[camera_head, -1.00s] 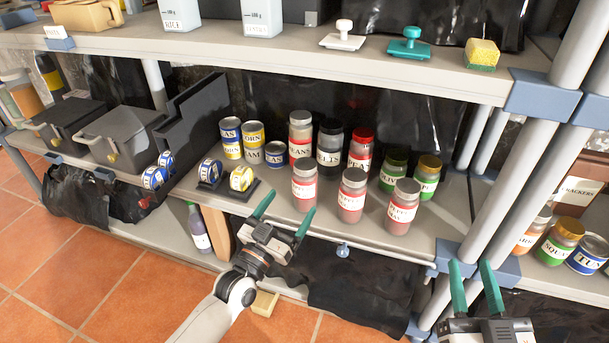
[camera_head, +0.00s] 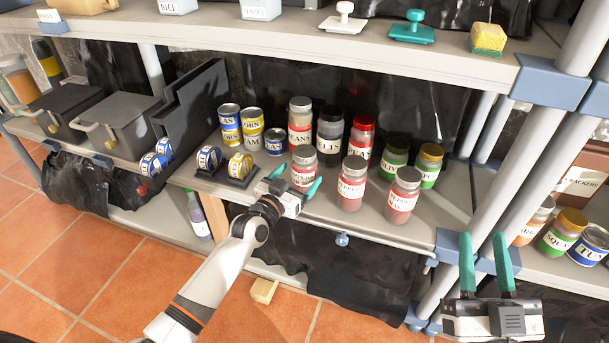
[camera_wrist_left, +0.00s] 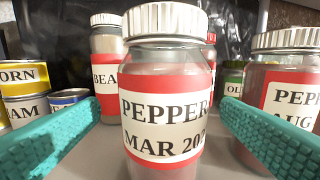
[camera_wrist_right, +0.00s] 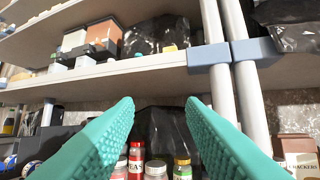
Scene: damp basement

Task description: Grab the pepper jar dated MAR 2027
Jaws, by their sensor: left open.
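Three pepper jars with silver lids and red bands stand in a front row on the middle shelf. The leftmost pepper jar (camera_head: 303,169) reads "PEPPERS MAR 202" in the left wrist view (camera_wrist_left: 165,110); the last digit is cut off at the label's curve. My left gripper (camera_head: 293,187) is open, with its green fingers on either side of this jar, apart from it in the left wrist view. The middle pepper jar (camera_head: 351,183) reads AUG in the left wrist view (camera_wrist_left: 285,100). The right pepper jar (camera_head: 403,194) stands beyond it. My right gripper (camera_head: 486,263) is open and empty at the lower right.
A beans jar (camera_head: 300,120), a dark-lidded jar (camera_head: 330,137) and green-labelled jars (camera_head: 394,157) stand behind. Cans on a black holder (camera_head: 240,168) sit to the left. The upper shelf (camera_head: 420,58) overhangs; a post (camera_head: 455,250) stands right.

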